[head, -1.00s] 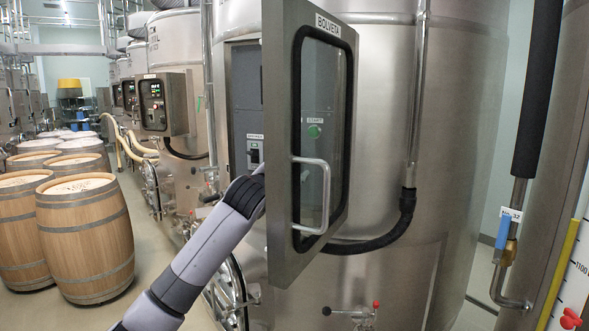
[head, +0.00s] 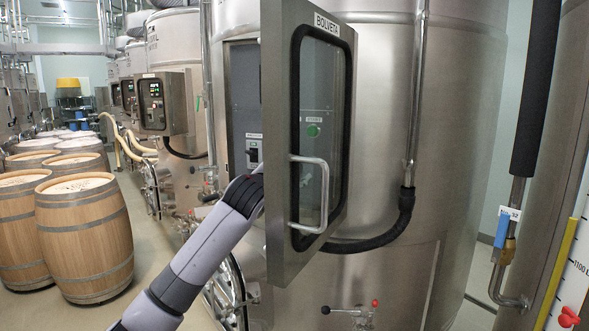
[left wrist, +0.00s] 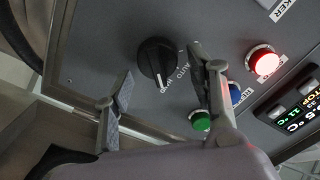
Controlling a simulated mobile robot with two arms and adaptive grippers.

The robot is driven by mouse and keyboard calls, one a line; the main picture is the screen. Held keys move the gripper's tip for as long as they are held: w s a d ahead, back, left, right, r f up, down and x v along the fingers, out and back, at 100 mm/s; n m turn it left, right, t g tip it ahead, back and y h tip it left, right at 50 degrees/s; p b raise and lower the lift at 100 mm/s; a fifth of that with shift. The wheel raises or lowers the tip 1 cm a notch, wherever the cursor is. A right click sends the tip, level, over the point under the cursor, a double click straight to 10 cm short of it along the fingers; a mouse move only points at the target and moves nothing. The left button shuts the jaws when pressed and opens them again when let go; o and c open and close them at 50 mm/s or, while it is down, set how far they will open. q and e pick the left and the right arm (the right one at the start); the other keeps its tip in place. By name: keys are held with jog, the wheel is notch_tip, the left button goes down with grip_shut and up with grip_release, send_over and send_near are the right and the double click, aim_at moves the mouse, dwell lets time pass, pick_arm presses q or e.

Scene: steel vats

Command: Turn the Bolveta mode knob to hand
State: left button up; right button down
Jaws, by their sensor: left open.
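The mode knob (left wrist: 157,60) is a round black knob on a grey panel, with AUTO and HAND printed beside it. My left gripper (left wrist: 160,68) is open, one finger on either side of the knob in the picture, and no clear contact shows. In the head view, the cabinet door (head: 275,130) labelled BOLVETA stands open, and my left arm reaches behind it. The knob and gripper are hidden there. My right gripper is in neither view.
The panel also has a lit red button (left wrist: 264,62), a blue button (left wrist: 233,92), a green button (left wrist: 200,121) and a display (left wrist: 298,105). The door's handle (head: 322,195) sticks out. Wooden barrels (head: 85,235) stand at left.

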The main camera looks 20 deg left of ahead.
pick_arm(q)
jog(key=s+a, duration=0.1)
jog(key=s, duration=1.1)
jog(key=shift+a, duration=0.1)
